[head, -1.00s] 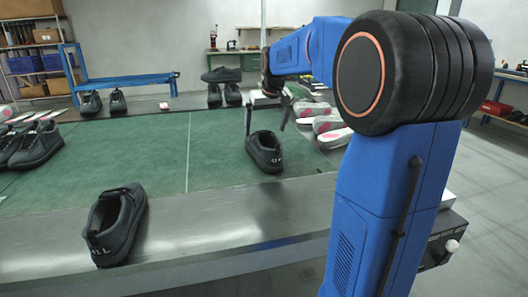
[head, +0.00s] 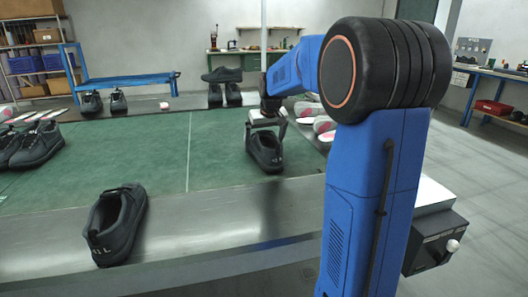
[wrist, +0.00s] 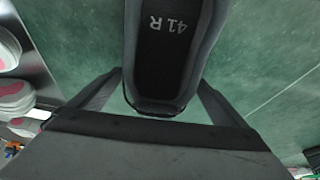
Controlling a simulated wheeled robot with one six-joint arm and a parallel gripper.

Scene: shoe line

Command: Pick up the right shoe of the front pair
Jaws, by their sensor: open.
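The right shoe (head: 265,154) of the front pair is black and stands on the green mat. In the wrist view its insole (wrist: 168,50) reads "41 R", upside down. Its mate, another black shoe (head: 115,225), stands at the front left on the metal edge. My gripper (head: 267,130) is open, right above and at the right shoe in the head view. In the wrist view my gripper (wrist: 160,85) has one finger on each side of the shoe's near end. Whether the fingers touch the shoe cannot be told.
Black shoes (head: 35,144) stand at the left on the green mat (head: 215,145). More shoes (head: 225,90) stand at the back, one on top of a pair. Pale pink-marked soles (head: 325,128) lie just right of my gripper. The mat's middle is clear.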

